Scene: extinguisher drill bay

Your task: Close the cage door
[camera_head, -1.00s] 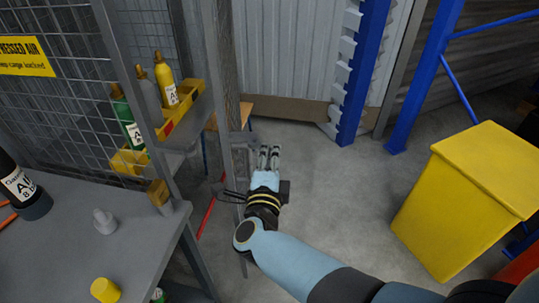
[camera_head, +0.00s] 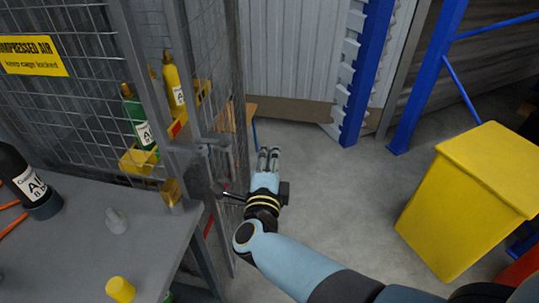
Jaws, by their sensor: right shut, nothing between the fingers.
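The mesh cage door (camera_head: 214,70) stands at the right side of the cage (camera_head: 70,95), seen at a steep angle. Its near upright with a grey latch plate (camera_head: 200,172) is close to the cage's front post (camera_head: 150,90); whether they touch is unclear. A brass padlock (camera_head: 172,194) sits at the foot of that post. My right gripper (camera_head: 269,156) is shut and empty, to the right of the door, its fingers pointing away from me. A thin dark rod beside its wrist reaches left toward the door; contact is unclear. My left gripper is out of view.
Inside the cage, yellow (camera_head: 174,85) and green (camera_head: 138,120) cylinders stand by a yellow rack. A yellow bin (camera_head: 470,200) stands right; floor between is clear.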

